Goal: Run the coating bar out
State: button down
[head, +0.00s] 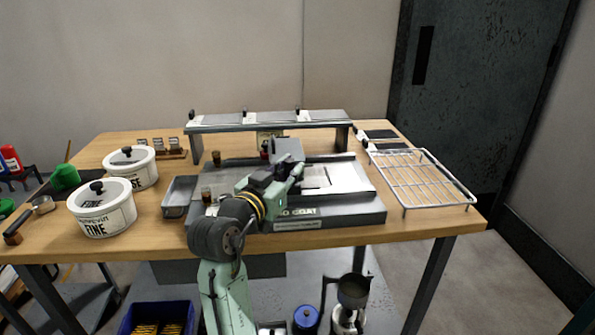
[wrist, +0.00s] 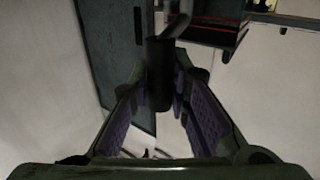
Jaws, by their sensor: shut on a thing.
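The coating machine (head: 330,213), lettered "COAT" on its front, stands at the middle of the table. A pale sheet (head: 350,178) lies on the right part of its bed. My gripper (head: 290,173) is over the bed, left of the sheet, next to a grey block (head: 287,149). In the wrist view my gripper (wrist: 160,98) is shut on a dark upright cylindrical grip (wrist: 160,72), with a finger on each side. The grip joins a grey rod above it. The coating bar itself is not clearly visible in the head view; my arm hides part of the bed.
Two white lidded pots, one marked FINE (head: 103,212), stand at the left. A grey tray (head: 179,196) is left of the machine. A raised grey shelf (head: 268,122) spans behind it. A wire rack (head: 425,180) fills the right end of the table.

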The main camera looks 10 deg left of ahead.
jog(key=c, duration=1.5)
grip_release()
jog(key=v, duration=1.2)
